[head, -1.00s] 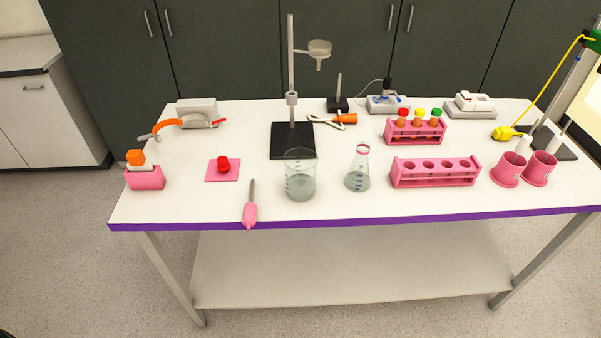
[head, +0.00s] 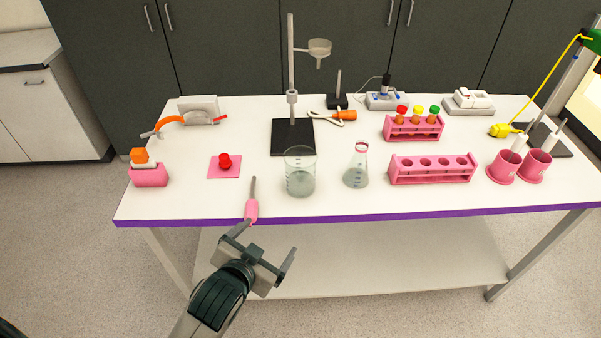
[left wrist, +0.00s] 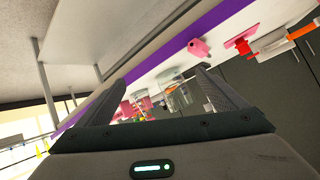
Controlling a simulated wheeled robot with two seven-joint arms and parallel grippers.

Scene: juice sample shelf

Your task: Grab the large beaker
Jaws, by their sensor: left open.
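The large beaker (head: 300,174) is clear glass with some greyish liquid and stands upright on the white table near its front edge. It also shows in the left wrist view (left wrist: 172,92), small and tilted, between my fingers. My left gripper (head: 265,240) is open and empty, in front of the table's purple edge, below and left of the beaker and apart from it. Its two fingers also show in the left wrist view (left wrist: 168,85). My right gripper is not in view.
A pink-handled tool (head: 251,203) lies left of the beaker, near the edge. A conical flask (head: 356,167) stands close on the right, and a black stand base (head: 292,137) lies behind. A pink rack (head: 432,170) is further right. A red knob (head: 225,161) sits on a pink square.

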